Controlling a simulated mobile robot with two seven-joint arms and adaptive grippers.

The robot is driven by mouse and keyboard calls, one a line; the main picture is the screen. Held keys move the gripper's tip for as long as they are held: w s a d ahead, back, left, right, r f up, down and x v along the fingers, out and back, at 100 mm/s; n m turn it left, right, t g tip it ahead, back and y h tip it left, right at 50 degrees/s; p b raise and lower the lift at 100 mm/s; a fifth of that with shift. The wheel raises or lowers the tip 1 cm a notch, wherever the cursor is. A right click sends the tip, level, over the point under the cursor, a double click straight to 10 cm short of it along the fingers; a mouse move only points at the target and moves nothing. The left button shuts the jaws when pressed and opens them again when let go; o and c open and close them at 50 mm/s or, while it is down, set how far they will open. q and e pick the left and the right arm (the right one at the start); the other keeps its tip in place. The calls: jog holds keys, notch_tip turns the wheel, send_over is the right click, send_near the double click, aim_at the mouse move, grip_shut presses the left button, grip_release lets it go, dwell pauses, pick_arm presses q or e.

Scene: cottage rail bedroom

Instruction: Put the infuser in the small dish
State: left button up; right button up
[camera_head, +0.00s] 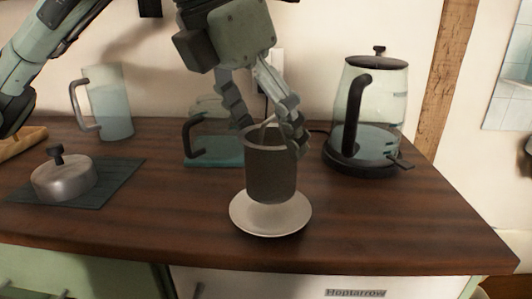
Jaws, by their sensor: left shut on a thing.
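The infuser (270,176) is a dark grey, cup-shaped basket with an open top and a thin handle. It is upright. My left gripper (268,126) comes down from above and is shut on it at the top. The small dish (240,213) is a white, round, shallow saucer on the wooden counter. The infuser is over the middle of the dish and hides its far part. I cannot tell for sure whether its base touches the dish. My right gripper is not in view.
A glass kettle (396,99) stands at right, a glass jug (110,106) at left. A glass pot (216,147) with a dark handle is behind the gripper. A metal lid (65,182) lies on a dark mat (110,187). The counter (400,223) is clear at front right.

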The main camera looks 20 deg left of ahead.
aim_at(266, 156)
pick_arm(q)
jog(key=shift+f, duration=1.85)
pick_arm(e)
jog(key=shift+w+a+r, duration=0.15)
pick_arm(q)
jog(key=shift+f, duration=0.1)
jog(key=shift+f, duration=0.1)
jog(key=o, duration=1.2)
jog(key=shift+c, duration=0.2)
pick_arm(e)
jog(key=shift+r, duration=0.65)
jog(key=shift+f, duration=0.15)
